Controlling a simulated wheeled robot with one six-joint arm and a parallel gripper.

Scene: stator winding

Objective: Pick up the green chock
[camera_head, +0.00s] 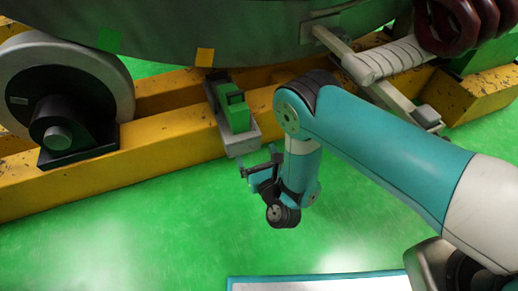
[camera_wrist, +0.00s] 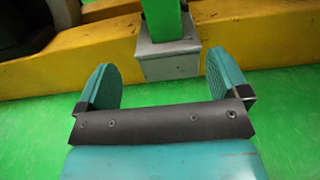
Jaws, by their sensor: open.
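The green chock (camera_head: 235,112) sits on a grey bracket (camera_head: 241,147) that lies across the yellow beam, below the large round drum. In the wrist view the green chock (camera_wrist: 160,22) stands at the top, its upper part cut off by the frame edge, with the grey bracket (camera_wrist: 167,62) under it. My gripper (camera_head: 247,172) is just in front of the bracket's near end, apart from the chock. In the wrist view my gripper's two teal fingers (camera_wrist: 165,83) are spread wide with nothing between them. The chock lies beyond the gap between the fingers.
The yellow beam (camera_head: 60,180) runs across in front of the drum (camera_head: 250,35). A roller wheel (camera_head: 115,80) stands at the left, and a white-wrapped bar (camera_head: 390,60) with dark red coils (camera_head: 475,20) at the right. Green floor in front is mostly clear; a white-topped panel (camera_head: 320,284) lies at the bottom.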

